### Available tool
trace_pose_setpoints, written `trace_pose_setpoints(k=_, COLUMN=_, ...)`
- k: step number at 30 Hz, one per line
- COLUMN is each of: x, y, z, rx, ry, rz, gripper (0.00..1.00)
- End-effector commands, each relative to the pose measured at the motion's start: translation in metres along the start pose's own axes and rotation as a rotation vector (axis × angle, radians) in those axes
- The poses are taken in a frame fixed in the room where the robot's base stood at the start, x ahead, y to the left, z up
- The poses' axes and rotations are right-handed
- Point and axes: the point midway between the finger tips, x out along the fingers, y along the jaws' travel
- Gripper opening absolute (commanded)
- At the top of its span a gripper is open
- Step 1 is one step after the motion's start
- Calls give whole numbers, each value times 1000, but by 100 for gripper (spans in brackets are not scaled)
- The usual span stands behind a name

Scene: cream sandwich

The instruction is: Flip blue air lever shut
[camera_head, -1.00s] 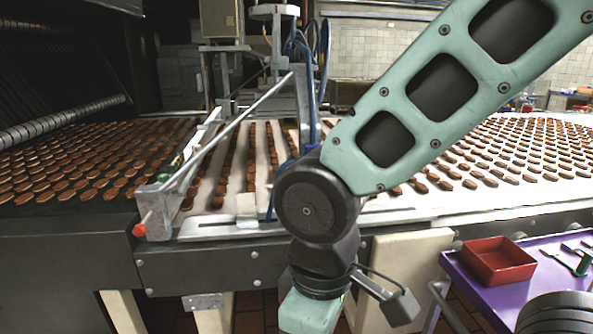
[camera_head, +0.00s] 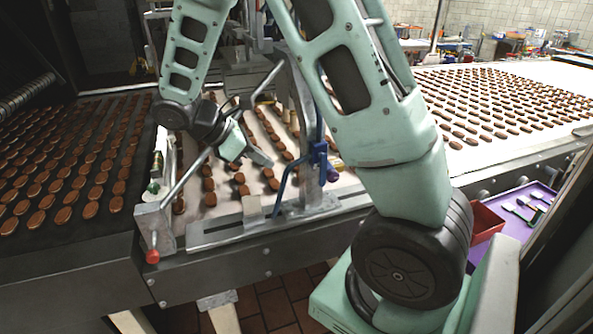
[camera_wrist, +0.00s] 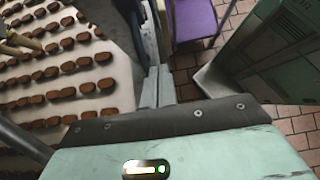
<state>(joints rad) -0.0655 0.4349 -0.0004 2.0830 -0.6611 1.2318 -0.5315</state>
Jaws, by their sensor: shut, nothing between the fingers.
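A blue fitting (camera_head: 318,153) with blue tubing sits on the grey upright bracket over the conveyor in the head view. Which part of it is the lever, and how it is set, I cannot tell. My gripper (camera_head: 262,158) hangs above the biscuit rows to the left of the fitting, apart from it in the picture. Its fingers point right and slightly down. In the wrist view my gripper (camera_wrist: 153,86) shows its two fingers together and empty. The blue fitting is not clear in the wrist view.
Biscuits (camera_head: 488,105) cover the conveyor (camera_head: 215,215). A red tray (camera_head: 484,222) is on the purple table (camera_head: 522,208) at the right. My upper arm is close to the bracket's right side.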

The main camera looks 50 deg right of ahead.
Motion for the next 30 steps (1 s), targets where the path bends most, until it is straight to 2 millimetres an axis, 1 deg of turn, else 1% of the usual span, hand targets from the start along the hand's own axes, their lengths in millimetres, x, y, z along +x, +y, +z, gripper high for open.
trace_pose_setpoints(k=5, x=1, y=0, z=0, rx=0, ry=2, rz=0, gripper=0)
trace_pose_setpoints(k=8, x=8, y=-1, z=0, rx=0, ry=1, rz=-2, gripper=0)
trace_pose_setpoints(k=11, x=20, y=-1, z=1, rx=-1, ry=0, rz=-3, gripper=0)
trace_pose_setpoints(k=21, x=89, y=-2, z=1, rx=-2, ry=-1, rz=-5, gripper=0)
trace_pose_setpoints(k=23, x=100, y=-2, z=1, rx=-1, ry=0, rz=-5, gripper=0)
trace_pose_setpoints(k=27, x=114, y=-2, z=17, rx=1, ry=2, rz=-3, gripper=0)
trace_pose_setpoints(k=30, x=121, y=-1, z=23, rx=1, ry=3, rz=-1, gripper=0)
